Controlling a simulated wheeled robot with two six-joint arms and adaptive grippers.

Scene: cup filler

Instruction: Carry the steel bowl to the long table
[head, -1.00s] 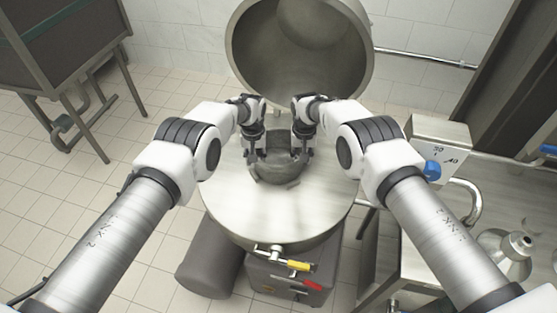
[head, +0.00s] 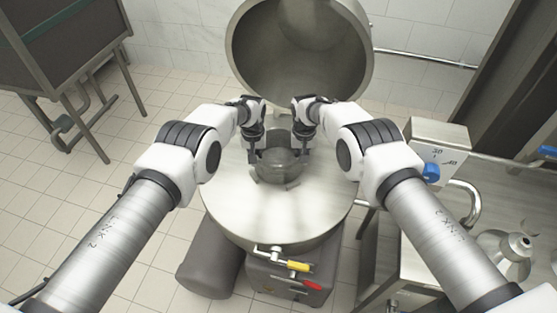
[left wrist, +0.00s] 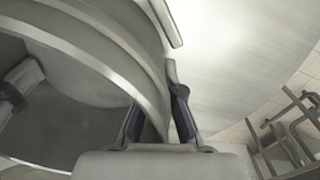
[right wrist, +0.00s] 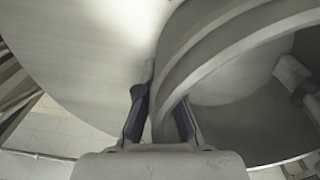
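The steel bowl (head: 279,172) stands at the middle of a round steel top (head: 235,212) in the head view, under both hands. My left gripper (head: 254,150) is at the bowl's left side and my right gripper (head: 304,148) at its right side. In the left wrist view, the bowl wall (left wrist: 125,55) runs between the two fingers (left wrist: 157,112), which are closed on it. The right wrist view shows the same at the opposite side: the wall (right wrist: 215,45) lies between the fingers (right wrist: 162,112). The inner fingertips are partly hidden by the rim. The long table cannot be made out with certainty.
A big round lid (head: 300,50) stands open behind the bowl. A control box (head: 438,150) and steel counter (head: 480,195) are at the right. A dark-topped steel-legged stand (head: 65,50) is at the upper left. Tiled floor (head: 95,215) is clear at left.

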